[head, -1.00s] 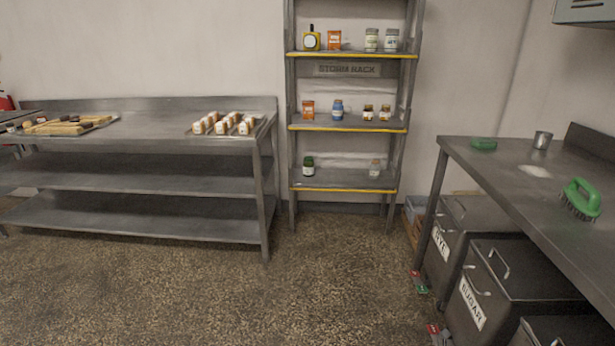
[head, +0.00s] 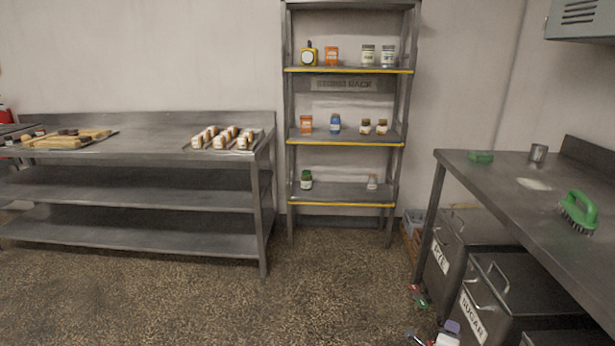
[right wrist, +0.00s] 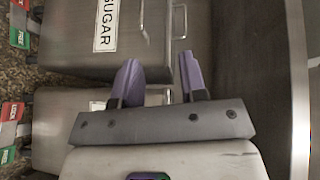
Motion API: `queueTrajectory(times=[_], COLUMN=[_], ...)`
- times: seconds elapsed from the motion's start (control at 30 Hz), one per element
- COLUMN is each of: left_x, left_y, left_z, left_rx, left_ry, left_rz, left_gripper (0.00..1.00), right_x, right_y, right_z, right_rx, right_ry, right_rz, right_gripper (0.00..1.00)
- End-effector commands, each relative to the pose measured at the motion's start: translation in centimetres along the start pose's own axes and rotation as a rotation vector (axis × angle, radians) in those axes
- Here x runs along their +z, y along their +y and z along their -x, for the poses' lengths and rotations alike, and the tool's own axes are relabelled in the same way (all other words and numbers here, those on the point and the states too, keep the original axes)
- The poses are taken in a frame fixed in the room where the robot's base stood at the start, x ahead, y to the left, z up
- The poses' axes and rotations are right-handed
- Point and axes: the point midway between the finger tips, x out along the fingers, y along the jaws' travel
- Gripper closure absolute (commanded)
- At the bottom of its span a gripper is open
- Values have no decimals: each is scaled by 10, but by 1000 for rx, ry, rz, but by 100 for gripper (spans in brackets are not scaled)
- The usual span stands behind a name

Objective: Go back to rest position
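My right gripper (head: 447,332) only just shows at the bottom edge of the head view, in front of the SUGAR bin. In the right wrist view my right gripper (right wrist: 159,65) has its two purple fingers apart with nothing between them. It is beside the front of the SUGAR bin (right wrist: 75,40), near its handle. My left gripper is not in the head view.
A steel counter (head: 520,200) stands at right with a green brush (head: 578,212) on it and bins below. A rack (head: 345,140) of jars stands at the back. A steel table (head: 150,145) with trays is at left. The middle floor is clear.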

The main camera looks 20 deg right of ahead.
Motion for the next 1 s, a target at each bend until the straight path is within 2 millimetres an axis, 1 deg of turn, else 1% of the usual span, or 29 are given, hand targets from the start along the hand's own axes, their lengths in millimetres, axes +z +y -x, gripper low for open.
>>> queueTrajectory(times=[0.03, 0.23, 0.47, 0.57, 0.7, 0.87, 1.0], left_x=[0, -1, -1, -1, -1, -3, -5], left_y=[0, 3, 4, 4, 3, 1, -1], left_z=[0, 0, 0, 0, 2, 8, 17], left_rx=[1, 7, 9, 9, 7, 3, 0], left_ry=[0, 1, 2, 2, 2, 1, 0], left_rz=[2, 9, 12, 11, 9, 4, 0], left_gripper=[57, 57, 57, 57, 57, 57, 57], right_x=[6, 36, 66, 77, 88, 93, 91], right_y=[-11, -53, -102, -122, -148, -168, -180], right_z=[-1, 4, 21, 33, 54, 85, 117], right_rx=[-21, -99, -182, -213, -244, -252, -235], right_ry=[-53, -269, -499, -589, -704, -821, -908], right_rz=[26, 154, 342, 436, 586, 778, 962], right_gripper=[61, 61, 61, 61, 61, 61, 61])
